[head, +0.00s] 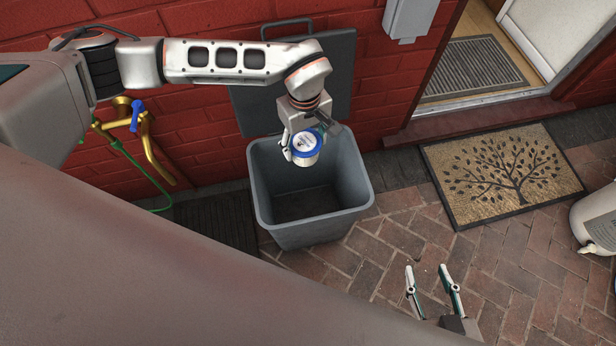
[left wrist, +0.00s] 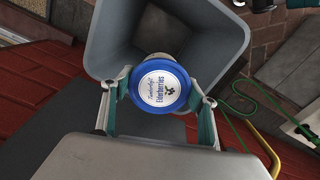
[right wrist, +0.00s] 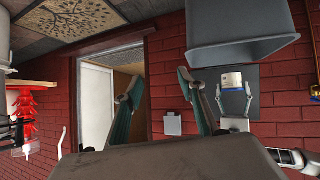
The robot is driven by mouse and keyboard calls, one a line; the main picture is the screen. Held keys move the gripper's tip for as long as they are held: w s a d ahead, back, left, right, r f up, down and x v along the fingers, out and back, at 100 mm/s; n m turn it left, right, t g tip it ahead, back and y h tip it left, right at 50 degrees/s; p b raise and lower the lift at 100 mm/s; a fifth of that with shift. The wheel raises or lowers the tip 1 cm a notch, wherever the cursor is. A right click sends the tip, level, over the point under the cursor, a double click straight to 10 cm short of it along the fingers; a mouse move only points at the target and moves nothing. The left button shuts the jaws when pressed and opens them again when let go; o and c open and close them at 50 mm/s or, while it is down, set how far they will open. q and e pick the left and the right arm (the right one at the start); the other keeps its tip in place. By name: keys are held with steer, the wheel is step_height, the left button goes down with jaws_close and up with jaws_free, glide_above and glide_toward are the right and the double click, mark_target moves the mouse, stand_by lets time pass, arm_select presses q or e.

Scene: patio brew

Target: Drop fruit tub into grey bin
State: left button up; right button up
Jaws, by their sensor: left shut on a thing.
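The fruit tub (head: 306,146) is a small round tub with a blue rim and a white label. In the left wrist view the tub (left wrist: 160,86) faces me with its label reading "Elderberries". My left gripper (head: 305,148) is shut on it, one finger on each side. It holds the tub above the open grey bin (head: 310,228), near the bin's back rim. The bin looks empty inside; its opening also shows in the left wrist view (left wrist: 105,45). My right gripper (head: 432,280) is open and empty over the brick paving, to the right of the bin.
The bin's dark lid (head: 340,60) stands up behind it against the red brick wall. A brass tap (head: 122,108) with a blue handle and green hose is at left. A tree-pattern doormat (head: 500,170) lies right of the bin. A white container (head: 597,220) stands at the right edge.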

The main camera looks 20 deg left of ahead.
arm_select(q)
step_height(320, 180, down, 4)
steer(key=shift+s+r+b, duration=0.1)
steer(key=shift+s+b, duration=0.05)
steer(key=shift+b, duration=0.7)
steer(key=shift+f, duration=0.2)
steer(key=o, duration=1.5)
arm_select(e)
steer(key=shift+w+a+r+m+y, duration=0.1)
steer(key=shift+w+a+r+y, duration=0.1)
steer(key=shift+a, duration=0.25)
steer(key=shift+w+a+r+m+y, duration=0.1)
steer(key=shift+a+r, duration=0.1)
steer(key=shift+a, duration=0.2)
steer(key=shift+w+a+r+m+y, duration=0.1)
steer(key=shift+w+a+r, duration=0.1)
steer(key=shift+a, duration=0.25)
arm_select(q)
step_height(320, 180, up, 12)
